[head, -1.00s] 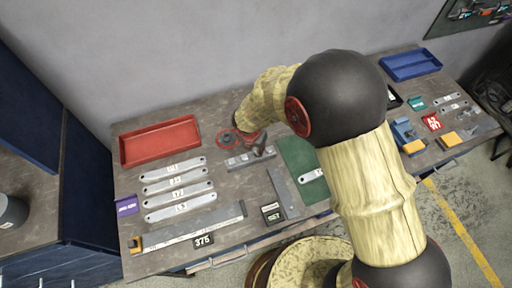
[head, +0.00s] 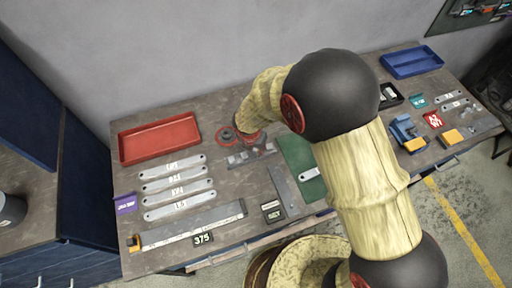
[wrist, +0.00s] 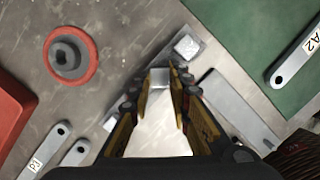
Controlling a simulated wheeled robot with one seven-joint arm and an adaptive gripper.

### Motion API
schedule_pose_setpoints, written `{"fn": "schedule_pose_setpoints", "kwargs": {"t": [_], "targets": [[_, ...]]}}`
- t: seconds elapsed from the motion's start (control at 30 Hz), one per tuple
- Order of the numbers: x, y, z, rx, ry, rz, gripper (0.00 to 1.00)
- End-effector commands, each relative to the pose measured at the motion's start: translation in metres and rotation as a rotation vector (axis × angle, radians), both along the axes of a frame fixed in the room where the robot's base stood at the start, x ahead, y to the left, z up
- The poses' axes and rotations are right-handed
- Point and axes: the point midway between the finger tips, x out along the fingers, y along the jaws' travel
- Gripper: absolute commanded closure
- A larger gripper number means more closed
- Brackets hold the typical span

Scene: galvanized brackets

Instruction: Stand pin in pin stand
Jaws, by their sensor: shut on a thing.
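My gripper (wrist: 160,88) points down over the bench in the wrist view. Its fingers are shut on a small pale grey piece, the pin (wrist: 160,77), which shows between the fingertips.
A red disc with a grey hub (wrist: 70,53) lies left of the gripper. A green mat (head: 293,150) and a flat grey bar (head: 283,190) lie to the right. A red tray (head: 160,138) and several labelled brackets (head: 180,205) lie to the left.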

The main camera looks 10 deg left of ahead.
Motion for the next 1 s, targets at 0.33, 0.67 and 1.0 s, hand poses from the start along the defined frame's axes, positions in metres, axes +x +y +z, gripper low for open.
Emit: {"fn": "schedule_pose_setpoints", "kwargs": {"t": [0.33, 0.67, 1.0], "targets": [[0.0001, 0.0001, -0.0081, 0.0, 0.0, -0.001, 1.0], [0.0002, 0.0001, -0.0101, 0.0, 0.0, 0.0, 1.0], [0.0002, 0.0, -0.0101, 0.0, 0.0, 0.0, 0.73]]}}
